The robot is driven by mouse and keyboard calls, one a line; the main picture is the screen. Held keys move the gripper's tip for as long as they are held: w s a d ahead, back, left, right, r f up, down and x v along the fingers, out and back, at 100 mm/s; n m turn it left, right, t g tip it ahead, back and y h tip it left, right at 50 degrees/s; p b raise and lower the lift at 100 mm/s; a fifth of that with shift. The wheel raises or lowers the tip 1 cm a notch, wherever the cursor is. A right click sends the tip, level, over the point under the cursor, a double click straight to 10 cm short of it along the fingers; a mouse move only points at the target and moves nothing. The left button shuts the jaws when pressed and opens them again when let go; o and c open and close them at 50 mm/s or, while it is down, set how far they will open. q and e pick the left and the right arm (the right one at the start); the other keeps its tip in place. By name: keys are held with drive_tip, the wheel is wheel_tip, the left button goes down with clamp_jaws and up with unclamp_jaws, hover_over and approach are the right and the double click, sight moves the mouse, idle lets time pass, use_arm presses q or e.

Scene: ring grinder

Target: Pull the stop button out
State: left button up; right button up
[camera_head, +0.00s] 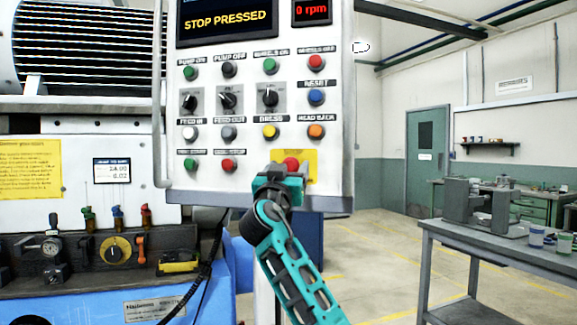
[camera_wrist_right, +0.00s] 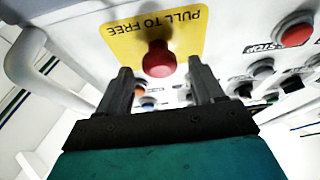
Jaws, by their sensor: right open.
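The red stop button (camera_head: 291,164) sits on a yellow plate (camera_head: 309,158) at the bottom of the white control panel (camera_head: 332,120). In the right wrist view the button (camera_wrist_right: 158,59) shows in front of a plate reading "PULL TO FREE" (camera_wrist_right: 185,30). My right gripper (camera_head: 285,172) is at the panel's lower edge, just in front of the button and partly covering the plate. In the right wrist view its two fingers (camera_wrist_right: 160,85) are open, with the button beyond and between their tips. The panel's screen (camera_head: 226,20) reads "STOP PRESSED". My left gripper is out of view.
Other buttons and knobs (camera_head: 228,98) fill the panel above the stop button. A grey handle bar (camera_head: 160,100) runs down the panel's left side. The blue and white machine (camera_head: 110,290) stands at left. A grey workbench (camera_head: 480,236) stands at right, with open floor (camera_head: 365,255) between.

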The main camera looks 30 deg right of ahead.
drive_tip(key=shift+w+d+r, duration=0.15)
drive_tip(key=shift+w+d, duration=0.1)
drive_tip(key=shift+d, duration=0.05)
clamp_jaws()
idle(0.6)
